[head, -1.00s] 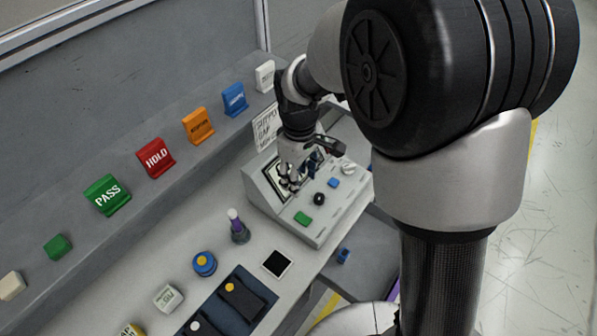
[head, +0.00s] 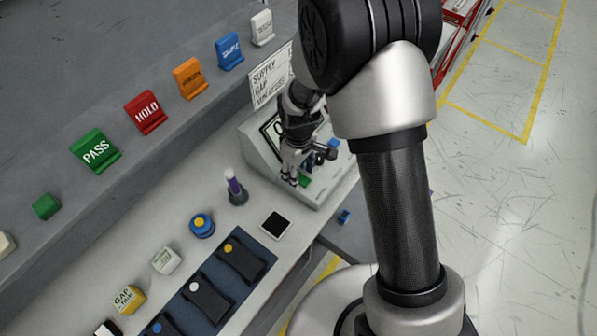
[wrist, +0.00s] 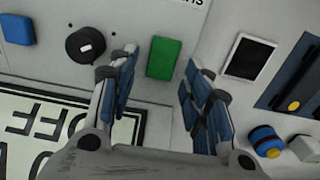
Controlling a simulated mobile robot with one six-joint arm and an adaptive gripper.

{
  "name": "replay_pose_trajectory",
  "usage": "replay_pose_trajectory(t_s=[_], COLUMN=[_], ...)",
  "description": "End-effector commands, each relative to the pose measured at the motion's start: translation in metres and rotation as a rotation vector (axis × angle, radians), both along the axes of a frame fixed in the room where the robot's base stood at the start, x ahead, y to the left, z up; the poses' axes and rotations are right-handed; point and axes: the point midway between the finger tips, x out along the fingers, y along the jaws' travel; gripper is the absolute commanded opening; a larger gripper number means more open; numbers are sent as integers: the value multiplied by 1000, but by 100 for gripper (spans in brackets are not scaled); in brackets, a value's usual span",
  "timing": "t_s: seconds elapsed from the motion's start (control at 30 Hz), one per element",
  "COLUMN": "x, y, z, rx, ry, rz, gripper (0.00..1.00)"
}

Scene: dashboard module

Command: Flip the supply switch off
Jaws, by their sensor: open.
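The grey sloped module (head: 252,151) stands on the bench. Its screen (wrist: 60,118) shows "OFF" upside down in the wrist view. On its panel are a green block-shaped control (wrist: 164,59), a round black knob (wrist: 88,46) with a white mark, and a blue control (wrist: 17,29). No readable label shows which is the supply switch. My gripper (wrist: 158,76) is open and empty, its fingers on either side of the green control in the wrist view. In the head view my gripper (head: 298,178) is low over the panel's front left, partly hiding the green control; contact cannot be told.
A sign headed "SUPPLY GAP" (head: 271,76) stands behind the module. Coloured tags line the ledge behind.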

Motion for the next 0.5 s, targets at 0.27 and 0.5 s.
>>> replay_pose_trajectory(t_s=[0.27, 0.5], x=[0, 0], y=[0, 0], z=[-3, -3], rx=[0, 0], ry=[0, 0], rz=[0, 0], gripper=[45, 32])
